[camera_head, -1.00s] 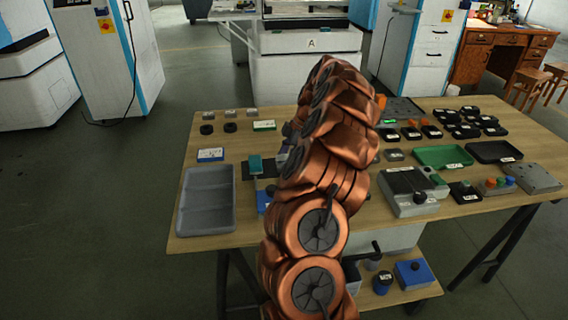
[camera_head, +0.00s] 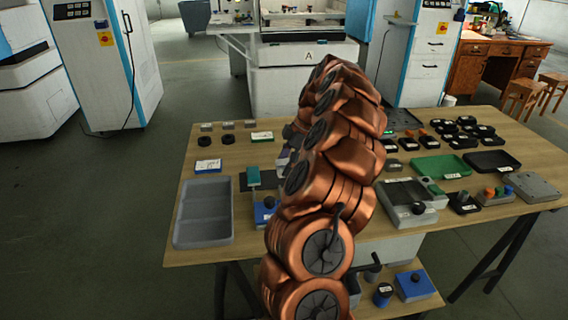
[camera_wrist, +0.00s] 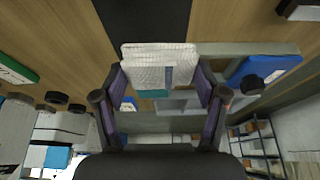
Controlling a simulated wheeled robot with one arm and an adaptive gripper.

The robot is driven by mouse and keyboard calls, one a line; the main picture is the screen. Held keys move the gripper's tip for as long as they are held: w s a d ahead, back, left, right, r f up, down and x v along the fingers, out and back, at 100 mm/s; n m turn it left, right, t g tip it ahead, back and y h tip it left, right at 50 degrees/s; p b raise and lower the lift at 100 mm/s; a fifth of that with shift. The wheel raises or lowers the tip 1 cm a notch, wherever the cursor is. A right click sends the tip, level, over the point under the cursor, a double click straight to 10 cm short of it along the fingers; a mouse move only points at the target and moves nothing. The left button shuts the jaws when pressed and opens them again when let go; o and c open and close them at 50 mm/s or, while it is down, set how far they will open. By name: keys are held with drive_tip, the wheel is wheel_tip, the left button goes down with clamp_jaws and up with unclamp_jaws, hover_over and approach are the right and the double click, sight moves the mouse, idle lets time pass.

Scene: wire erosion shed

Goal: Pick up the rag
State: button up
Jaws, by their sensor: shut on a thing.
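The rag (camera_wrist: 160,68) is a pale grey-white, textured, folded pad in the wrist view. My gripper (camera_wrist: 160,88) is shut on it, with one dark finger at each side. A teal patch shows just below the rag there; I cannot tell whether it is part of it. In the head view my copper-coloured arm covers the middle of the table and hides the gripper and the rag.
The wooden table (camera_head: 215,258) holds a grey tray (camera_head: 203,237) at left. Green (camera_head: 440,167) and black (camera_head: 491,161) trays and several small parts crowd the right. A black mat (camera_wrist: 157,18) lies beyond the rag in the wrist view. Floor left of the table is clear.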

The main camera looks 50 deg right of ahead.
drive_tip(key=s+a, duration=0.1)
drive_tip(key=s, duration=0.3)
drive_tip(key=s+a+r+b, duration=0.1)
drive_tip(key=s+a, duration=0.1)
drive_tip(key=s, duration=0.3)
drive_tip(key=s+a, duration=0.1)
drive_tip(key=s, duration=0.3)
drive_tip(key=shift+s+a+r, duration=0.15)
drive_tip(key=shift+s+a, duration=0.15)
drive_tip(key=shift+s, duration=0.05)
